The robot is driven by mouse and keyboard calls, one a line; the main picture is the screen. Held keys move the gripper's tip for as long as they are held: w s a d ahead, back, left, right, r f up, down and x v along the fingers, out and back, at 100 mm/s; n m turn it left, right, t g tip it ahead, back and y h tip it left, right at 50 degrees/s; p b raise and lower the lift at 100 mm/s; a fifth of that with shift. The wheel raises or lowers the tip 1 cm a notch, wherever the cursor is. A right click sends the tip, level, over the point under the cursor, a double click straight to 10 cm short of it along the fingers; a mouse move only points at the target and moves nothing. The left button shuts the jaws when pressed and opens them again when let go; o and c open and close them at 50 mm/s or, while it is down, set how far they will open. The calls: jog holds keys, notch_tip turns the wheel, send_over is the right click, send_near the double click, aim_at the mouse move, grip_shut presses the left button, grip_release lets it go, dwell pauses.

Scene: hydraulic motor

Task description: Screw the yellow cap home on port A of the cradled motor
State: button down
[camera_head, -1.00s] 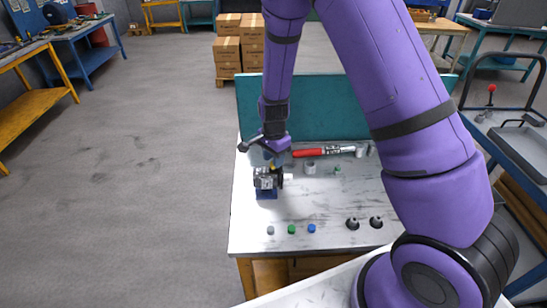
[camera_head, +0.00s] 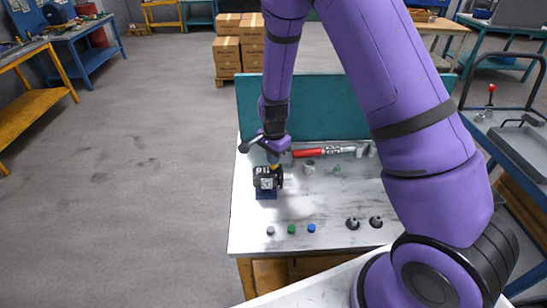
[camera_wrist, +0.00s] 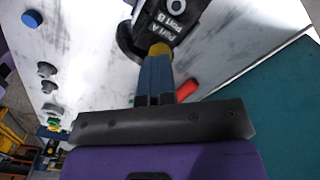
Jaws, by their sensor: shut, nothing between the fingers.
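The dark motor (camera_head: 266,178) sits in a blue cradle (camera_head: 266,195) near the left side of the table. In the wrist view part of the motor (camera_wrist: 180,18) shows, with white lettering for ports A and B. The yellow cap (camera_wrist: 160,49) is at the motor's edge, right at my fingertips. It shows as a small yellow spot in the head view (camera_head: 274,166). My gripper (camera_wrist: 156,60) is shut, its blue fingers together with their tips touching or just short of the cap. How far the cap is seated on its port cannot be told.
A red-handled tool (camera_head: 322,152) lies behind the motor, near the teal back panel (camera_head: 330,110). Grey, green and blue caps (camera_head: 291,229) lie at the front edge, with two dark fittings (camera_head: 364,223) to their right.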

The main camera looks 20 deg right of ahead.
jog(key=m, duration=0.5)
jog(key=shift+f, duration=0.1)
jog(key=shift+m, duration=0.3)
jog(key=m, duration=0.4)
jog(key=shift+m, duration=0.4)
jog(key=c, duration=1.8)
grip_release()
jog(key=o, duration=0.6)
